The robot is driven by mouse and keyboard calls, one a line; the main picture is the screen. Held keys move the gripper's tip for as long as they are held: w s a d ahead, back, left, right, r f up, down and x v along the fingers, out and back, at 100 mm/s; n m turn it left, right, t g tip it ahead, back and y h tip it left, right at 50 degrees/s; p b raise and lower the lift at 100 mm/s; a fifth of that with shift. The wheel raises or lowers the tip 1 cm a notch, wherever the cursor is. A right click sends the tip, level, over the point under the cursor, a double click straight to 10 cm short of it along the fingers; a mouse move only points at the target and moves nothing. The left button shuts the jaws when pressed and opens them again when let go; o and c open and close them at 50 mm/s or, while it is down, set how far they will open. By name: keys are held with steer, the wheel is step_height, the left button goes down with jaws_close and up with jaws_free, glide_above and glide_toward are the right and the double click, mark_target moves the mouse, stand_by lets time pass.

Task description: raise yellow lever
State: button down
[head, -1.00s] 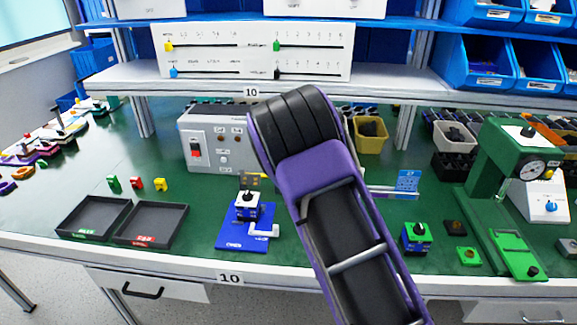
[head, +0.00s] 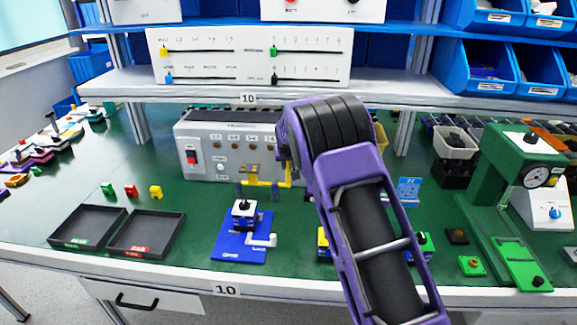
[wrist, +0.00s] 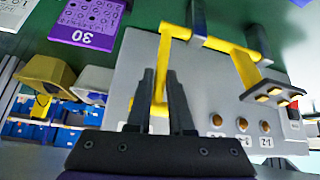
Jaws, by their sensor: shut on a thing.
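The yellow lever (head: 268,184) is a thin bent yellow bar in front of the grey control box (head: 215,143). In the wrist view the yellow lever (wrist: 245,70) has a crossbar, and one arm of it runs down between my fingers. My gripper (wrist: 160,78) has its two dark fingers closed around that arm of the bar. In the head view my purple arm hides most of the gripper and the lever's right side.
A blue base with a white block (head: 243,235) stands in front of the lever. Two dark trays (head: 145,229) lie to the left. A green press (head: 490,190) stands at the right.

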steer(key=shift+w+d+r, duration=0.2)
steer(key=shift+w+r, duration=0.25)
steer(key=shift+r, duration=0.1)
steer(key=shift+c, duration=1.8)
jaws_free()
steer(key=shift+w, duration=0.15)
steer(key=o, duration=0.4)
steer(key=shift+w, duration=0.1)
steer(key=shift+c, duration=0.2)
steer(key=shift+d, duration=0.15)
steer(key=shift+f, duration=0.2)
steer(key=shift+s+r, duration=0.3)
steer(key=shift+s, duration=0.15)
steer(key=v, duration=1.6)
steer(key=shift+s+r, duration=0.2)
